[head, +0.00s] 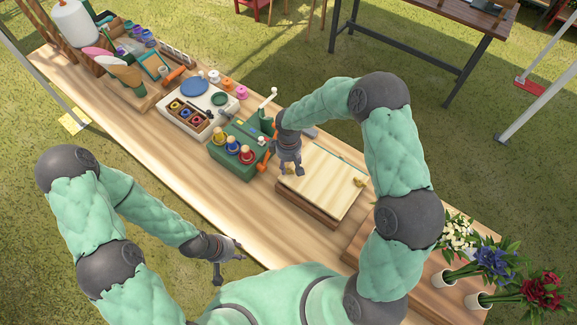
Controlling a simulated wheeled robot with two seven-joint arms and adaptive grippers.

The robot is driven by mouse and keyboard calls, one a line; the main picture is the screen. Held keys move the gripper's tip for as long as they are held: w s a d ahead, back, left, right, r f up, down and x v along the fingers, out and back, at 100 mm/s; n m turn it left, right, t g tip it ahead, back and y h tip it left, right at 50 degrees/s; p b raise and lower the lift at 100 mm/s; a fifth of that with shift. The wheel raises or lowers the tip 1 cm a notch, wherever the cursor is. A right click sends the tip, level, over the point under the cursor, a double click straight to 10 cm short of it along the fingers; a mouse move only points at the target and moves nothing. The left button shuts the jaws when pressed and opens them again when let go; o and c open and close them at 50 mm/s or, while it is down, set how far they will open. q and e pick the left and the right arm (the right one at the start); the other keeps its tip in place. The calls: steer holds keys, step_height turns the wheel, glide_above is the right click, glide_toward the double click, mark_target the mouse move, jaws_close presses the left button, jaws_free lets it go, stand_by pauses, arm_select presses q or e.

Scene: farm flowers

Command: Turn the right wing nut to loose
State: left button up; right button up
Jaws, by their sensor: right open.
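The press (322,192) is a pale flat board on a brown wooden base, lying on the long table. A small brass-coloured wing nut (360,181) sits at the board's right edge, uncovered; how tight it is cannot be told. My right gripper (290,169) points down over the board's left end, apart from that nut. Its jaws are open, and it hides what lies directly beneath it. My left gripper (230,267) is by the table's front edge, away from the press, with its fingers spread and empty.
A green box with coloured knobs (236,168) stands left of the press. A white tray (172,124) and paint pots are farther left. Bare wood (205,180) shows in front of the green box.

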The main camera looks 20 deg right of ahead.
mark_target(288, 168)
step_height(288, 168, up, 10)
stand_by(0.4)
steer(key=shift+a, duration=0.1)
steer(key=shift+s+f, duration=0.1)
